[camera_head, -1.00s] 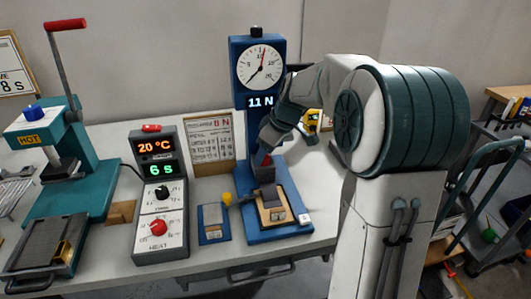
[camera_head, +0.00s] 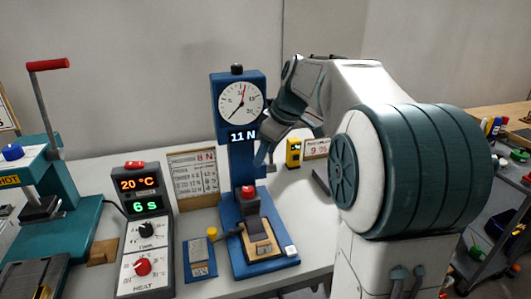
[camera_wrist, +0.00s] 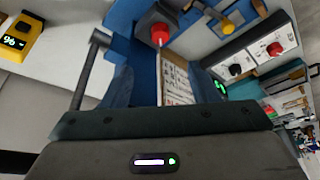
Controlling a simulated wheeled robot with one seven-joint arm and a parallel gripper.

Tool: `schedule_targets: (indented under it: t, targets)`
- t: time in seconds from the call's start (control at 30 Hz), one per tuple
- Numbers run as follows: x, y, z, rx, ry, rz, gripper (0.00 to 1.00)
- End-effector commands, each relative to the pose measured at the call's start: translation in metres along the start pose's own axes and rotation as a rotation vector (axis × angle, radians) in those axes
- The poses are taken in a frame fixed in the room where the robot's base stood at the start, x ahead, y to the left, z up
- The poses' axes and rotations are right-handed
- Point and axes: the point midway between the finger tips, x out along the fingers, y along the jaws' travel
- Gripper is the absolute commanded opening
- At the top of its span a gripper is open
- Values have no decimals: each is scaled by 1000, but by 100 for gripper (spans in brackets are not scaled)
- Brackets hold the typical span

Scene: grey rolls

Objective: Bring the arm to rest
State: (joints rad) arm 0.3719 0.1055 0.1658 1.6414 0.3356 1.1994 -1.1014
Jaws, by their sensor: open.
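My gripper (camera_head: 264,160) is beside the column's right side, below the 11 N display, and is partly hidden by the column and small in the picture. It is open, and nothing shows held in it. In the wrist view, my gripper's dark body fills the bottom. The stand's red knob (camera_wrist: 159,34) lies beyond it, apart from it; in the head view the knob (camera_head: 248,192) sits above a grey and tan block (camera_head: 258,237) on the stand's base.
A heater control box (camera_head: 147,245) reading 20 °C and 6 s stands left of the stand. A teal press (camera_head: 70,220) is at far left. A small yellow meter (camera_head: 293,152) stands behind my arm. A cart (camera_head: 500,235) is at the right.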

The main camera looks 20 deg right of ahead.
Motion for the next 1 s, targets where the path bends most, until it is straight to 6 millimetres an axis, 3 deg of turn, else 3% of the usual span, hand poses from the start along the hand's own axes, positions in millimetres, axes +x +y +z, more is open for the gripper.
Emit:
schedule_targets:
  t: [0.17,0.27,0.5,0.7,0.83,1.0]
  targets:
    - [-4,-11,2,32,-16,8,54]
    - [-12,-35,8,112,-49,29,54]
    - [-30,-116,56,419,-132,133,54]
    - [-33,-169,105,641,-144,215,54]
    - [-30,-188,127,731,-138,242,54]
    - [-26,-198,138,776,-136,256,54]
